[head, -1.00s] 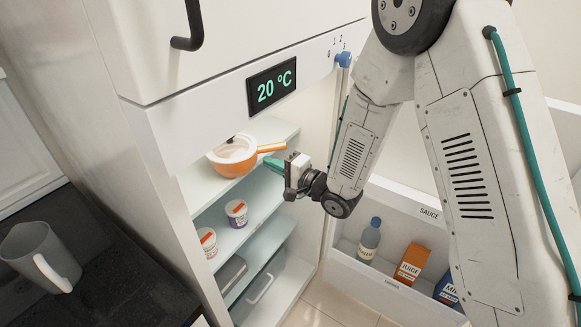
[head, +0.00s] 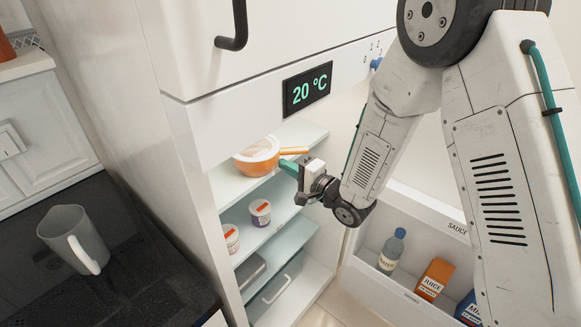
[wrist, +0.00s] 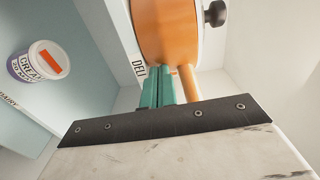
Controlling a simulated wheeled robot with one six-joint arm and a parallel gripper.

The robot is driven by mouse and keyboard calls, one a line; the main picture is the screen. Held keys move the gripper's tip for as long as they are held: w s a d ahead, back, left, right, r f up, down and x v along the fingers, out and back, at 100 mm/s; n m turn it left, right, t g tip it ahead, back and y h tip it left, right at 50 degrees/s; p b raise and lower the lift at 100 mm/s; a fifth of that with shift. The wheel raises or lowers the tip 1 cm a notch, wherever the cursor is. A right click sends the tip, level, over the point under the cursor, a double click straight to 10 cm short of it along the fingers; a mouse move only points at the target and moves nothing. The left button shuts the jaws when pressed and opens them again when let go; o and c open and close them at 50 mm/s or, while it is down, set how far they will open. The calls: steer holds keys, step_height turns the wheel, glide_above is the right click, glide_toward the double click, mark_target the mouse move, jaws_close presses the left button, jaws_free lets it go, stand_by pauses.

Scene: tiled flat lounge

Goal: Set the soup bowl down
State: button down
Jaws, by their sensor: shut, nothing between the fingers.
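The soup bowl (head: 254,163) is an orange round bowl with a pale lid and a straight orange handle. It sits upright on the upper fridge shelf (head: 229,184). In the wrist view the bowl (wrist: 160,40) is at the top, with its handle (wrist: 188,84) pointing down. My gripper (head: 289,165) is at the handle in the head view. Its green fingers (wrist: 157,88) are closed together beside the handle, with nothing between them. Whether they touch the bowl or handle I cannot tell. Part of the bowl is cut off in the wrist view.
Cream tubs (head: 260,211) stand on the shelf below. The open fridge door (head: 420,285) holds a water bottle (head: 391,251) and cartons (head: 434,279) at right. A grey jug (head: 75,238) stands on the dark counter at left. The fridge's upper body (head: 230,130) overhangs the shelf.

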steer(key=shift+d, duration=0.1)
steer(key=w+d+v, duration=0.1)
steer(key=w+v, duration=0.1)
steer(key=v, duration=1)
steer(key=shift+s+d, duration=0.2)
steer(key=shift+d, duration=0.5)
stand_by(1.2)
